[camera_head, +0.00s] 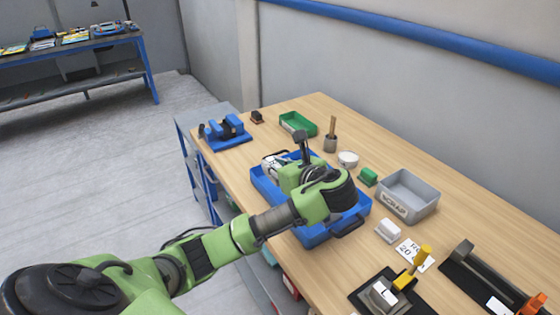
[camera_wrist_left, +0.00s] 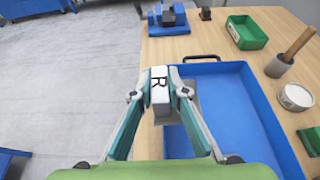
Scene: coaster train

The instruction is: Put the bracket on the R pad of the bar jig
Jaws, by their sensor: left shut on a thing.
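My left gripper (camera_head: 277,165) is over the left edge of the blue tray (camera_head: 316,237). In the left wrist view my left gripper (camera_wrist_left: 160,84) is shut on a small whitish-grey piece marked R, which I take to be the bracket (camera_wrist_left: 159,93). Its lower part shows grey beyond the fingertips. At the table's near right, a black base with a yellow clamp (camera_head: 407,279) holds a pale block. Beside it is a long dark fixture with a grey bar (camera_head: 490,278) and an orange part. I cannot tell which is the bar jig, and no R pad is readable.
A grey scrap bin (camera_head: 425,195), white block (camera_head: 388,231) and white card (camera_head: 414,255) lie right of the tray. A white tub (camera_head: 348,158), green bin (camera_head: 298,125) and blue fixture (camera_head: 226,134) stand farther back. The wall bounds the table's far side.

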